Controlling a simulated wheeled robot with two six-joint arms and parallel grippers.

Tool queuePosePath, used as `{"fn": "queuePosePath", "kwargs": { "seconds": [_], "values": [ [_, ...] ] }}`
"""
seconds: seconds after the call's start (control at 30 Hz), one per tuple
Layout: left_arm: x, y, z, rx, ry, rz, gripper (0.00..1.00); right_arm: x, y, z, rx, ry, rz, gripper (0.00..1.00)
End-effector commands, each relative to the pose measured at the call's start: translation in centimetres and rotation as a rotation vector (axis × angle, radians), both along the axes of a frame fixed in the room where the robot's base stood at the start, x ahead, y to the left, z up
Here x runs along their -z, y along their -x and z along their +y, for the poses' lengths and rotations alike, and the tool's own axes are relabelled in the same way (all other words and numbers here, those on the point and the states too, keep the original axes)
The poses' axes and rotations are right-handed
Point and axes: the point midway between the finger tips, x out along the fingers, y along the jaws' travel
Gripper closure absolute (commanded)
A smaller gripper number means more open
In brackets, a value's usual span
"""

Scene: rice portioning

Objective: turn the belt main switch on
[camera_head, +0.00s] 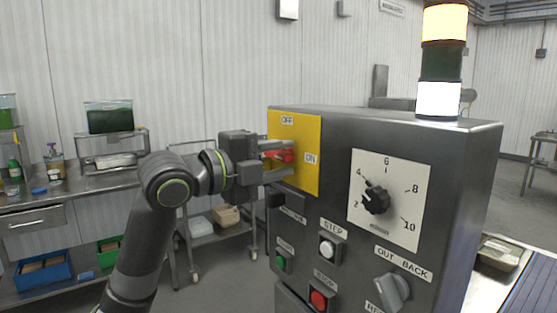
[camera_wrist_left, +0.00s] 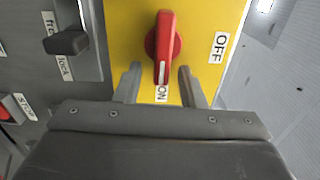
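The main switch is a red rotary handle (camera_head: 281,155) on a yellow plate (camera_head: 308,180) on the left part of the control box front. The plate is marked OFF at the top and ON at the right. In the left wrist view the red handle (camera_wrist_left: 166,40) has a white line on its lower end, which points at the ON label (camera_wrist_left: 162,94). My left gripper (camera_head: 291,158) is at the plate. Its two fingers (camera_wrist_left: 159,70) are apart, one on each side of the handle's marked end, with visible gaps. My right gripper is not in view.
The grey control box (camera_head: 340,210) also carries a dial (camera_head: 376,198), a white button (camera_head: 328,248), a green button (camera_head: 282,262), a red button (camera_head: 319,299) and a grey selector (camera_head: 392,290). A lit signal tower (camera_head: 440,60) stands on top. A steel bench (camera_head: 75,195) is at the left.

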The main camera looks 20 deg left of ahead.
Motion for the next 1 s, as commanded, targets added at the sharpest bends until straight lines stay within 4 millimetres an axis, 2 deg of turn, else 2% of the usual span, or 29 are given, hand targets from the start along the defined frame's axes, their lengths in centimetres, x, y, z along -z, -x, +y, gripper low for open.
{"fn": "queuePosePath", "kwargs": {
  "seconds": [0.27,1.0],
  "values": [
    [0.0,0.8,0.8,-0.003,-0.001,-0.002,0.64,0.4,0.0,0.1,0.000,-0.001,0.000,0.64],
    [0.2,7.3,5.8,-0.005,-0.003,-0.001,0.64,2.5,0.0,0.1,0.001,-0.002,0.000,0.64]
  ]
}}
